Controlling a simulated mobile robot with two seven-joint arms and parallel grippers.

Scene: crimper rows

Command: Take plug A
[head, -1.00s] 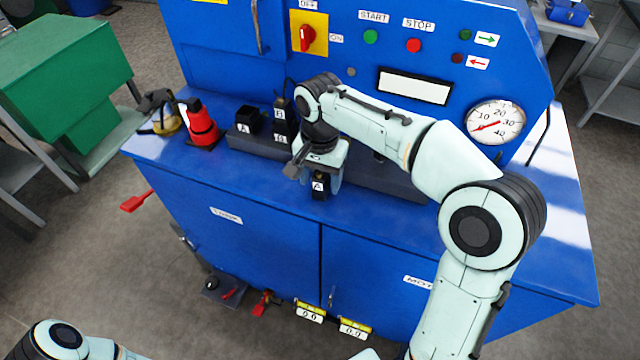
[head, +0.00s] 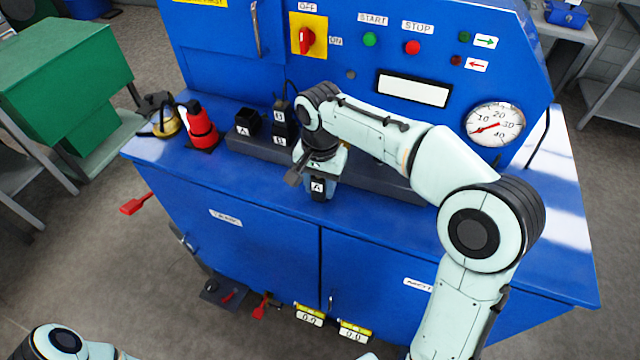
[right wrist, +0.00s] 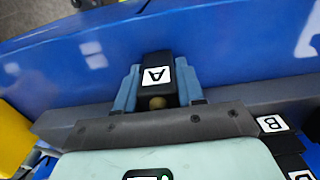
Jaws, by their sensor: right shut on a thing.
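Plug A (head: 317,188) is a small black block with a white "A" label, at the front of the blue bench top. My right gripper (head: 318,184) points down over it and is shut on it. In the right wrist view plug A (right wrist: 157,78) sits between the two blue-grey fingers of the right gripper (right wrist: 157,88), one on each side. Whether its underside touches the bench I cannot tell. Only a forearm part of my left arm shows at the bottom left of the head view; its gripper is out of frame.
A dark socket rail (head: 375,178) runs behind the gripper. Its left end has an empty-looking socket labelled A (head: 246,122) and a black plug B (head: 280,116). The blue panel (head: 440,60) rises behind. The bench's front right is clear.

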